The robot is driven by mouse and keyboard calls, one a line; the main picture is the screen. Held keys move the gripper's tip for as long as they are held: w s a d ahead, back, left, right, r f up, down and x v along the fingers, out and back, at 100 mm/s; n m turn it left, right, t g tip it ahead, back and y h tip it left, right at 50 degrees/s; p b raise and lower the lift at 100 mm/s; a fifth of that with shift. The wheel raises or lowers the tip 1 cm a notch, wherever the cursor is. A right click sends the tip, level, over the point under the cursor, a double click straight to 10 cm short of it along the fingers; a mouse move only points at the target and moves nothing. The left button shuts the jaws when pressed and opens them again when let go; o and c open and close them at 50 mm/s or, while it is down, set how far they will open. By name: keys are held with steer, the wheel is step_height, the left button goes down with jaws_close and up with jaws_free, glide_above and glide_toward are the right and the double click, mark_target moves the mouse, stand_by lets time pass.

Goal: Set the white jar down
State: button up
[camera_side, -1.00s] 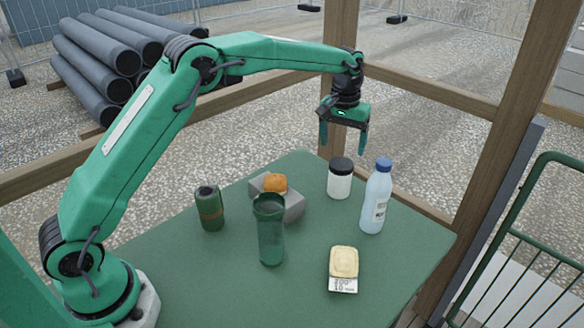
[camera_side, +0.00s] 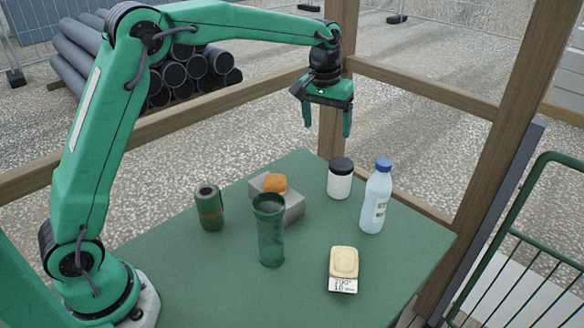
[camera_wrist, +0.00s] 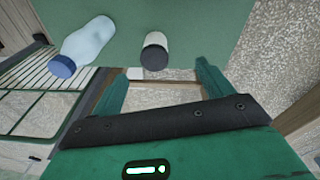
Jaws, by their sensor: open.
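The white jar (camera_side: 340,183) with a black lid stands upright on the green table (camera_side: 215,285), near its back right edge. In the wrist view the jar (camera_wrist: 155,40) shows beyond my fingertips, with its dark lid facing the camera. My gripper (camera_side: 327,130) is open and empty, well above the table and up and to the left of the jar in the side view. The wrist view shows both fingers (camera_wrist: 163,75) spread with nothing between them. The jar is apart from the fingers.
A clear bottle with a blue cap (camera_side: 376,200) stands close to the jar's right. A green tumbler (camera_side: 270,235), a green can (camera_side: 209,210), a grey block (camera_side: 294,206) with an orange item (camera_side: 275,183) and a yellow-topped item (camera_side: 343,264) are on the table. Wooden posts (camera_side: 495,130) stand behind.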

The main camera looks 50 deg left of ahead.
steer(key=s+a+r+m+t, duration=0.15)
steer(key=s+r, duration=0.25)
steer(key=s, duration=0.4)
steer(key=s+a+r+t, duration=0.15)
steer(key=s+r, duration=0.25)
steer(key=s, duration=0.5)
steer(key=s+a+f, duration=0.1)
steer(key=s+f, duration=0.1)
steer(key=s, duration=0.5)
steer(key=s+f+m+t, duration=0.1)
steer(key=s+f, duration=0.1)
steer(key=s, duration=0.6)
steer(key=shift+s+a+f, duration=0.15)
steer(key=shift+a+f, duration=0.15)
steer(key=shift+a, duration=0.1)
steer(key=shift+m, duration=0.25)
